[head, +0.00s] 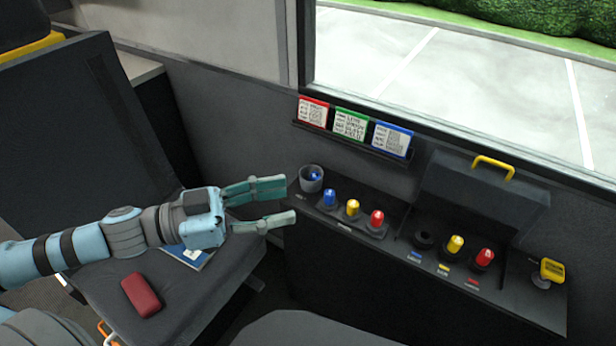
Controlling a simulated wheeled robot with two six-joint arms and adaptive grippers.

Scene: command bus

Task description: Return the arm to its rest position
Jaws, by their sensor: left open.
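My left arm comes in from the left, light blue with grey joints, and reaches over the dark seat. My left gripper (272,205) is open, with its two teal fingers apart and nothing between them. Its fingertips are just left of the dark console and the grey cup (311,179), which has something blue inside. Another light blue part of mine shows at the lower left edge. My right gripper is not in view.
The console (430,285) carries blue (329,198), yellow (352,208) and red (377,218) knobs, more knobs, and an open lid (475,195) with a yellow handle. A red case (141,294) and blue booklet (190,257) lie on the seat (205,305). Colored cards (350,123) stand behind.

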